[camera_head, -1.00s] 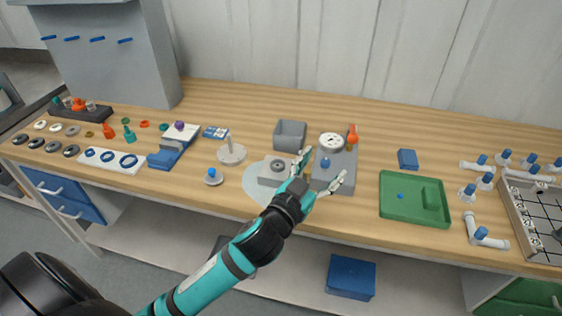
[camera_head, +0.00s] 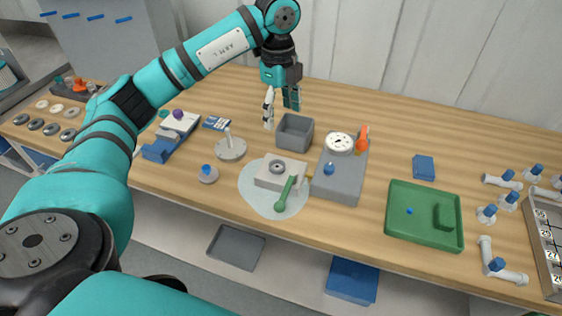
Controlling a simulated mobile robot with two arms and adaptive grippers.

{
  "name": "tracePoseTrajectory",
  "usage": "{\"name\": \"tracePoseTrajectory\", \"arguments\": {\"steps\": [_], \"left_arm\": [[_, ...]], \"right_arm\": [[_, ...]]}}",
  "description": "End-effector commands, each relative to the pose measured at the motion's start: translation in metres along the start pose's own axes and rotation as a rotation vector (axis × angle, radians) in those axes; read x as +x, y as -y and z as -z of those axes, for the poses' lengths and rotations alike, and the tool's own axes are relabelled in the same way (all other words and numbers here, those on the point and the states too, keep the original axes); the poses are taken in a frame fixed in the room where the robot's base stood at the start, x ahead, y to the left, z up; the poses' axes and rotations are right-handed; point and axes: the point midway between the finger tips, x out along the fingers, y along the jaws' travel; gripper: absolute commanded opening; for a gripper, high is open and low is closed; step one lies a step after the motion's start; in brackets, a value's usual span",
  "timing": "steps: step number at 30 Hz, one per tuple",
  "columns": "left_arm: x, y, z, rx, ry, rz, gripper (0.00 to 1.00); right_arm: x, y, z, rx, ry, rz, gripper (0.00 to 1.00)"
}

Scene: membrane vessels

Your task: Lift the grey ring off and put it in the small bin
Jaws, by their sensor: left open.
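The grey ring (camera_head: 277,167) sits on top of a pale block (camera_head: 268,182), which stands on a light round mat (camera_head: 247,199). The small bin (camera_head: 295,146) is an open grey box behind the block, and its visible inside looks empty. My left gripper (camera_head: 281,116) points down at the bin's back left side, fingers apart with nothing between them. It is clear of the ring. My right gripper is not in view.
A white post on a disc (camera_head: 231,150) stands left. A green tray (camera_head: 407,224) lies further right.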

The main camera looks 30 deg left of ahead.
Motion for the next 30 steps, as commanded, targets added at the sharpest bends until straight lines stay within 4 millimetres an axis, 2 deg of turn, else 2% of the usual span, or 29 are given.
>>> {"name": "tracePoseTrajectory", "arguments": {"steps": [2,5,15,18,24,30], "left_arm": [[0.002,-0.002,-0.008,-0.028,0.027,-0.013,0.7],[0.018,-0.004,-0.011,-0.033,0.034,-0.02,0.7],[0.09,-0.005,-0.011,-0.028,0.029,-0.017,0.7],[0.105,-0.005,-0.011,-0.028,0.028,-0.016,0.7],[0.119,-0.005,-0.012,-0.026,0.028,-0.013,0.7],[0.142,-0.009,-0.016,-0.027,0.028,-0.017,0.7]], "right_arm": [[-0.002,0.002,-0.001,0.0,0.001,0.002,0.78],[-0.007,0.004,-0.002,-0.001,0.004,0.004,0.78],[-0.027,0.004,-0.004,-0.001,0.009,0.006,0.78],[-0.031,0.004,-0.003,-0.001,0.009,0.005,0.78],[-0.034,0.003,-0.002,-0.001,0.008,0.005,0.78],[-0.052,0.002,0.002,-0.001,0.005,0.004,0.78]]}}
